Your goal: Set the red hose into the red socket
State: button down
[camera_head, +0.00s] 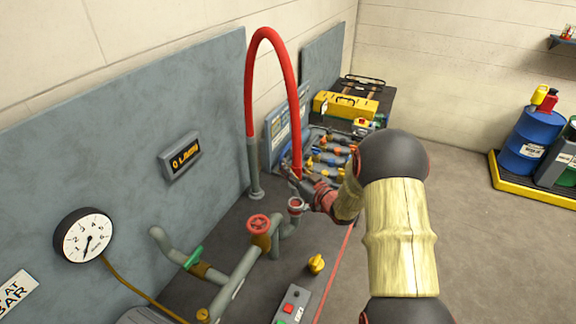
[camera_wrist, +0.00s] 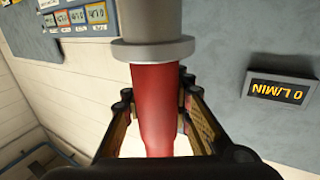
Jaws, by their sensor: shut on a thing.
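The red hose (camera_head: 272,40) rises from a grey upright pipe (camera_head: 254,170) by the wall, arches over and comes down to my gripper (camera_head: 298,175). My gripper is shut on the hose near its lower end. A short grey pipe mouth with a reddish ring, seemingly the red socket (camera_head: 296,204), stands just below the gripper. In the wrist view the hose (camera_wrist: 152,100) runs between the fingers (camera_wrist: 155,105) and meets a grey flanged piece (camera_wrist: 152,48). I cannot tell whether that is the hose's own fitting or the socket. The hose tip is hidden.
A red handwheel (camera_head: 258,223) and piping stand left of the socket. A yellow knob (camera_head: 316,263) and a button box (camera_head: 291,306) are in front. A panel with coloured valves (camera_head: 330,150) and a yellow toolbox (camera_head: 345,105) are behind. A display (camera_head: 181,158) hangs on the wall.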

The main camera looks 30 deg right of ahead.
jog(key=shift+f+b, duration=0.9)
jog(key=shift+f, duration=1.05)
jog(key=shift+b, duration=0.4)
jog(key=shift+f+b, duration=2)
jog(key=shift+f, duration=0.35)
dwell(0.4)
jog(key=c, duration=1.5)
grip_release()
jog(key=shift+c, duration=0.2)
jog(key=shift+o, duration=0.6)
jog(key=shift+s+f, duration=0.1)
jog(key=s+d, duration=0.2)
jog(key=s, duration=0.9)
jog(key=shift+s, duration=0.35)
jog(key=shift+w+d, duration=0.1)
